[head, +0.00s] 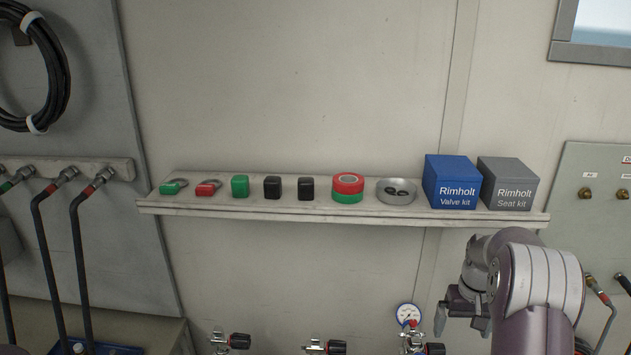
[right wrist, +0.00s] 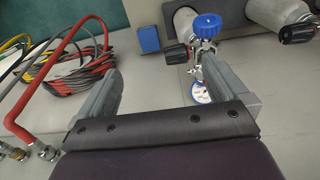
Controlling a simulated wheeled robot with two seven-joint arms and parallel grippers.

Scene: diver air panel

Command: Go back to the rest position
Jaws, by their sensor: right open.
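My right gripper (head: 462,318) is at the lower right of the head view, below the right part of the shelf and to the right of a small round gauge (head: 408,315). In the right wrist view my right gripper (right wrist: 162,88) has its two grey fingers wide apart, with nothing held between them. A blue-knobbed valve (right wrist: 207,26) and the gauge (right wrist: 201,92) show beyond and near the right finger. I cannot tell whether the finger touches them. My left gripper is not in view.
A wall shelf (head: 300,212) holds several small blocks, tape rolls (head: 348,188), a round dish (head: 396,191), a blue box (head: 452,182) and a grey box (head: 507,183). Hoses hang at left (head: 85,250). Coiled hoses (right wrist: 75,62) lie left in the wrist view. The wall above the shelf is clear.

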